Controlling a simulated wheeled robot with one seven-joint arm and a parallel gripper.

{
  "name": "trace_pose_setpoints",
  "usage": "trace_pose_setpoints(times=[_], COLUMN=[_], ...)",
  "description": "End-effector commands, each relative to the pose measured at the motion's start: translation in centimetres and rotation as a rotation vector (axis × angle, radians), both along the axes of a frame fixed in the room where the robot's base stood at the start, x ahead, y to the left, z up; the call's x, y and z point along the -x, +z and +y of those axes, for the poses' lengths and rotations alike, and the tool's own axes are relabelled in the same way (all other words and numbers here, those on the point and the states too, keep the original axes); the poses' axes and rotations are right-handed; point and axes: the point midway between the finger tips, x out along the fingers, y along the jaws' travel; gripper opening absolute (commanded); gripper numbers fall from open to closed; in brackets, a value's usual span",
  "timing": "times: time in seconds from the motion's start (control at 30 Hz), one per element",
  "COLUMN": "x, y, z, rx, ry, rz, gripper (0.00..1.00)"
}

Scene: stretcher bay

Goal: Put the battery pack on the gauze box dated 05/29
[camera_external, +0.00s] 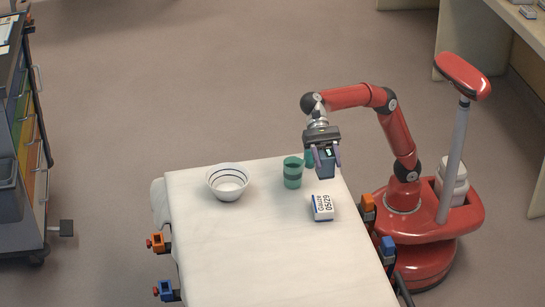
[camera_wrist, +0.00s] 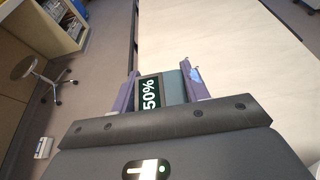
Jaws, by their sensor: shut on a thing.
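The gauze box (camera_external: 322,207) is white with blue edges and reads "Gauze 05/29". It lies flat on the white stretcher (camera_external: 260,260), near its right edge. My gripper (camera_external: 325,162) is shut on the battery pack (camera_external: 325,165), a dark blue-grey block, and holds it beyond the box as seen in the external view. In the wrist view the battery pack (camera_wrist: 152,92) shows a screen reading "50%" between my purple fingers. The gauze box is not visible in the wrist view.
A white bowl (camera_external: 228,182) with dark rings stands on the stretcher at the left. A green cup (camera_external: 292,173) stands close to the left of my gripper. Another green thing is partly hidden behind the gripper. The stretcher's front part is clear.

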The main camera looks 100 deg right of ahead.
Motion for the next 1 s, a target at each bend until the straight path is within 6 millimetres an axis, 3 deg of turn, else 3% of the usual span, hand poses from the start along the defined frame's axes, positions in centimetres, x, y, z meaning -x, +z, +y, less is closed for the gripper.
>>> trace_pose_setpoints(times=[0.03, 0.23, 0.53, 0.73, 1.0], x=[0.1, 0.1, 0.0, 0.0, 0.0], y=[-1.9, -5.9, -8.0, -11.0, -11.2], z=[0.0, 0.0, 0.0, 0.0, 0.0], rx=[0.0, -0.001, -0.002, -0.001, -0.002], ry=[-0.001, 0.0, 0.0, 0.0, 0.0], rz=[0.001, -0.001, -0.002, -0.001, -0.003], gripper=[0.08, 0.08, 0.08, 0.08, 0.08])
